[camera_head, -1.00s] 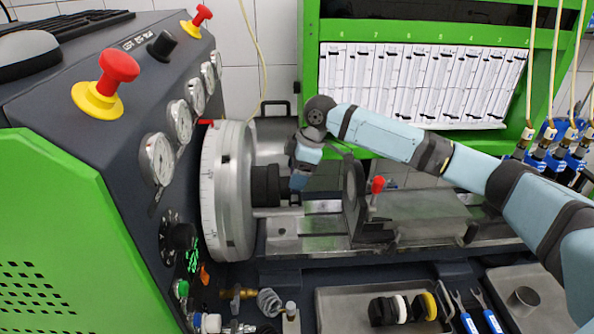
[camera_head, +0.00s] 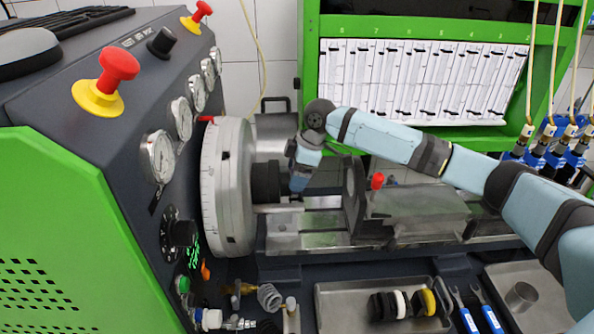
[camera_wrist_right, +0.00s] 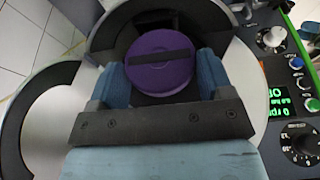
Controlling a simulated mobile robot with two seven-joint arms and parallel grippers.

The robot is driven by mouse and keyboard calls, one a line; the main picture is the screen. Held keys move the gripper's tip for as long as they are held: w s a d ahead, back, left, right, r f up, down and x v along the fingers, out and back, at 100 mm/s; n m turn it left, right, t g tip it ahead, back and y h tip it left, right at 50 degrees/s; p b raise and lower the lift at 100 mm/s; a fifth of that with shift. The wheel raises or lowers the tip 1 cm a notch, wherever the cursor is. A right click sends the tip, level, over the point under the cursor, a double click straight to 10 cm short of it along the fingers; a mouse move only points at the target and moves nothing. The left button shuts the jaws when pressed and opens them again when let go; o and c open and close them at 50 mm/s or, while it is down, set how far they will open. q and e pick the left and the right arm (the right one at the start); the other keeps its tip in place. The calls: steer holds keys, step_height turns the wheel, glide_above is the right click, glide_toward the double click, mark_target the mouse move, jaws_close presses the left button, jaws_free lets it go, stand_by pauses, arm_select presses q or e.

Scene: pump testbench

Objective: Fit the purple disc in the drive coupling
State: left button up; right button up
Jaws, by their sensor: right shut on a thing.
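The purple disc (camera_wrist_right: 160,64) shows in the right wrist view, with a dark bar across its face. My right gripper (camera_wrist_right: 160,88) is shut on it, one finger on each side. The black drive coupling (camera_head: 265,182) sticks out from the large silver flywheel (camera_head: 228,188) in the head view. My right gripper (camera_head: 299,180) is close in front of the coupling there, and the disc is hidden in that view. In the wrist view the dark coupling lies right behind the disc; I cannot tell whether they touch. My left gripper is not in view.
A metal tray (camera_head: 345,310) with black, white and yellow discs stands at the front. A red-knobbed clamp block (camera_head: 410,205) sits on the bench rail to the right. Fittings (camera_head: 268,297) lie below the flywheel. The gauge panel (camera_head: 170,150) is at left.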

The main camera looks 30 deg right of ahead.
steer(key=shift+f+p, duration=0.35)
steer(key=shift+f, duration=0.05)
stand_by(0.8)
steer(key=o, duration=0.8)
steer(key=shift+r, duration=0.1)
step_height(320, 180, up, 5)
steer(key=p, duration=0.5)
steer(key=shift+p, duration=0.4)
steer(key=shift+r, duration=1.15)
steer(key=shift+f, duration=0.1)
